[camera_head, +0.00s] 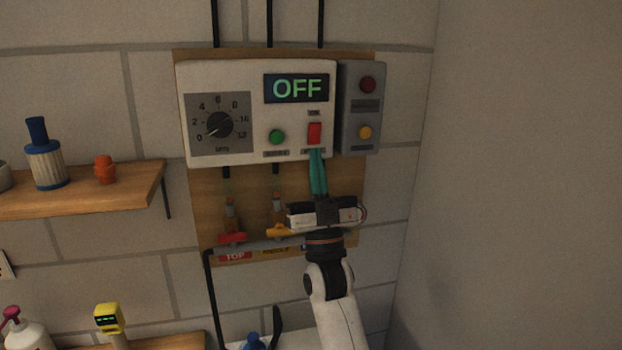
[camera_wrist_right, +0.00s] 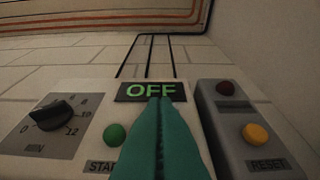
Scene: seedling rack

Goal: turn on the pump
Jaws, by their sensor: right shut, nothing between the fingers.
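The white pump control box (camera_head: 240,75) hangs on a wooden board. Its display (camera_head: 297,88) reads OFF, and it also shows in the right wrist view (camera_wrist_right: 152,91). A black dial (camera_head: 220,125) points near 0. In the right wrist view the fingers (camera_wrist_right: 160,130) hide the switch. My left gripper is not in view.
A grey box with a dark red light (camera_head: 367,84) and a yellow button (camera_head: 365,132) is close on the right. Below are pipes with a red valve handle (camera_head: 232,238) and a yellow one (camera_head: 280,231). A wooden shelf (camera_head: 130,187) juts out at left.

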